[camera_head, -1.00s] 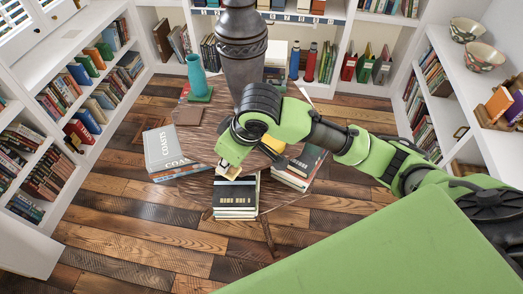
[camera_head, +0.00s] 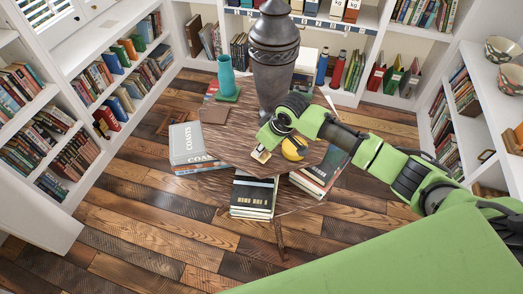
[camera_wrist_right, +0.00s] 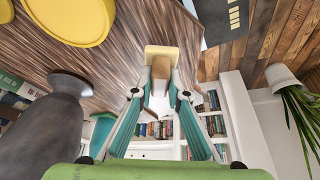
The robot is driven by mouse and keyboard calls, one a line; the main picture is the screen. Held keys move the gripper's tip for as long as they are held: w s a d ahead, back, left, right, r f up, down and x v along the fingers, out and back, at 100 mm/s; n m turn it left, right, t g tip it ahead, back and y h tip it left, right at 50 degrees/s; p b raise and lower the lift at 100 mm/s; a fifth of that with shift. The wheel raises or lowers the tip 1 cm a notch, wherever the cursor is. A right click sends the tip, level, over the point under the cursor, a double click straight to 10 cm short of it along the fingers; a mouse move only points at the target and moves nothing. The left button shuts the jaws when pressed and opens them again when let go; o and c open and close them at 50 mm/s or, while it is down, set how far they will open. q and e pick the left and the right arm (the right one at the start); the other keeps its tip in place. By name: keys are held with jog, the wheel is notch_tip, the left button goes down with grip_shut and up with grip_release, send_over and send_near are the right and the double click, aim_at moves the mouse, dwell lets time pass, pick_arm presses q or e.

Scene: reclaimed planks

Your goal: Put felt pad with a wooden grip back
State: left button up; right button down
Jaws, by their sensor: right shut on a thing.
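My right gripper (camera_head: 266,142) is over the wooden table (camera_head: 233,142). In the right wrist view, the gripper (camera_wrist_right: 160,92) is shut on the wooden grip (camera_wrist_right: 160,73) of a pale yellow felt pad (camera_wrist_right: 163,53). The pad (camera_head: 260,155) also shows in the head view, at the tip of the gripper near the table's front. Whether the pad touches the tabletop I cannot tell. My left gripper is in neither view.
A yellow round thing (camera_head: 295,148) is just right of the gripper. Book stacks (camera_head: 253,193) surround the table's front. White shelves (camera_head: 95,75) line the room.

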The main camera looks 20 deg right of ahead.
jog(key=shift+f, duration=0.95)
jog(key=shift+s+f, duration=0.1)
jog(key=shift+f, duration=0.05)
jog(key=c, duration=2)
grip_release()
jog(key=shift+o, duration=0.2)
jog(key=v, duration=1.2)
jog(key=shift+r+b, duration=0.25)
jog(key=shift+b, duration=0.05)
